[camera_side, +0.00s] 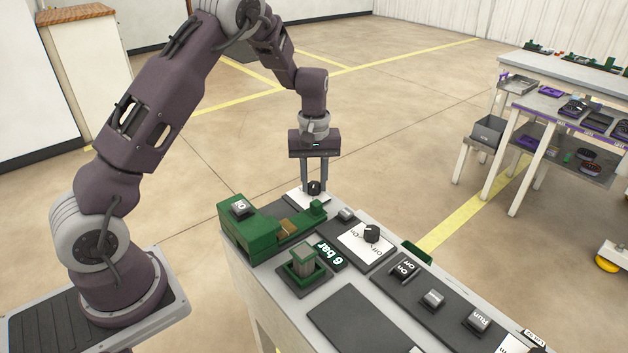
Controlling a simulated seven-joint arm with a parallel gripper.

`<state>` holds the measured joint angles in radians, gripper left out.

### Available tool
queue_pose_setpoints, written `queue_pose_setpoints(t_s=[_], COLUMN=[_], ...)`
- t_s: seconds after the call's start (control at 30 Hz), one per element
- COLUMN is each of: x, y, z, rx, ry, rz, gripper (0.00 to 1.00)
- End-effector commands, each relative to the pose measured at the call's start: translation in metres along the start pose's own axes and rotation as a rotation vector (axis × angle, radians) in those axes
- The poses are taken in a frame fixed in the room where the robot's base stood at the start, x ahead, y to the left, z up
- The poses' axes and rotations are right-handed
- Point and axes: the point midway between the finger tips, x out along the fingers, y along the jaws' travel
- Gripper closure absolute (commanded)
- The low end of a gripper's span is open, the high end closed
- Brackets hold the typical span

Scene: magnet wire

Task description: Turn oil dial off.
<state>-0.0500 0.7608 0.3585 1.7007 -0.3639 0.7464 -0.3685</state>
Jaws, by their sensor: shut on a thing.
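A black dial (314,189) stands on a white plate (311,199) at the far end of the bench. My gripper (315,184) points straight down there, with one finger on each side of this dial, and is shut on it. The fingers hide part of the dial, and its marks and pointer direction cannot be read. A second black dial (371,234) sits nearer on a white plate with "On" and "Off" lettering, apart from my gripper. No label in view tells which dial is the oil one.
Close to my gripper are a green block fixture (250,235), a green square post (303,262) and a "6 bar" display (328,255). An On/Off switch (404,269) and a Run button (478,318) lie nearer. Shelving (560,105) stands far right.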

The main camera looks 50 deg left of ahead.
Motion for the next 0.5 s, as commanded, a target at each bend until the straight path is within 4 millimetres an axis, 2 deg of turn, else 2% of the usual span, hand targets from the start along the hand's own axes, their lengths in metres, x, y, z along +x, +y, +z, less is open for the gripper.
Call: queue_pose_setpoints(t_s=[0.5], x=[-0.0006], y=[0.0004], z=[-0.0003], rx=[-0.071], ry=[0.001], rz=[0.002], gripper=[1.00])
